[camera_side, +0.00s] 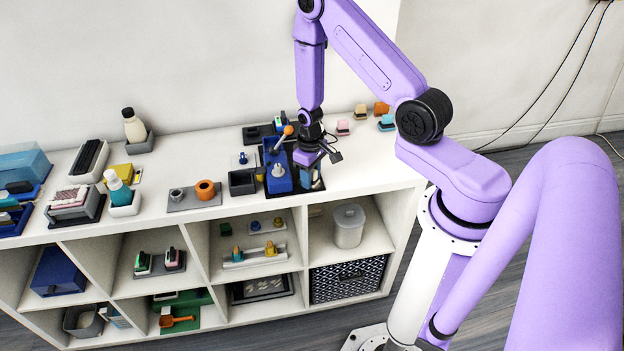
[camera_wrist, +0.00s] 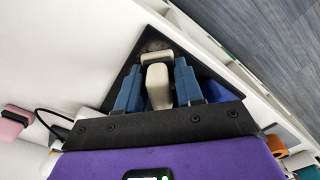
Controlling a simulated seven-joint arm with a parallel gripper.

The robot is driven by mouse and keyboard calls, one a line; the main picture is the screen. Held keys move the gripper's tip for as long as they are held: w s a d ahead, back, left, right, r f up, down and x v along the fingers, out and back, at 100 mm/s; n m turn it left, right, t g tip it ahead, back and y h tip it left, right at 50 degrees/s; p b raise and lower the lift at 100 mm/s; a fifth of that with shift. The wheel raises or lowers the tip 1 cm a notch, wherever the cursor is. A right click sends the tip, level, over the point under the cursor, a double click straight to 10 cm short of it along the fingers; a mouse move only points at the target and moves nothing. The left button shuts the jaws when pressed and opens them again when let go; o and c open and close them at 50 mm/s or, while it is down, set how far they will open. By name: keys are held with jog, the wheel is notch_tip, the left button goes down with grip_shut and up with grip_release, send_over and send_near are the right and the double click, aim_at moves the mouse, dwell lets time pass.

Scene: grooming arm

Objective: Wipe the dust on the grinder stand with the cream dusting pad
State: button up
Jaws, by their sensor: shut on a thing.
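My gripper (camera_wrist: 158,88) is shut on the cream dusting pad (camera_wrist: 157,72), which sits between its two blue fingers and points down at a dark surface. This dark surface (camera_wrist: 118,92) appears to be the base of the grinder stand. A greyish patch of dust (camera_wrist: 153,46) shows just beyond the pad's head. In the side view, my gripper (camera_side: 312,178) is low at the right side of the blue grinder (camera_side: 277,178) with its orange-knobbed lever. The pad is mostly hidden there, and I cannot tell whether it touches the stand.
A dark open box (camera_side: 242,183) stands left of the grinder, and a grey tray (camera_side: 190,198) with an orange ring (camera_side: 205,189) lies further left. Small coloured blocks, including a pink one (camera_side: 342,128), stand behind on the right. The white shelf top (camera_side: 365,165) is clear to the right.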

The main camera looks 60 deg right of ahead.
jog(key=shift+w+d+r, duration=0.2)
jog(key=shift+w+d, duration=1.35)
notch_tip(320, 180, up, 8)
jog(key=shift+s+f, duration=0.1)
jog(key=m, duration=0.9)
send_over(346, 172)
jog(key=f, duration=0.1)
jog(key=shift+f, duration=3.75)
jog(key=shift+f, duration=0.2)
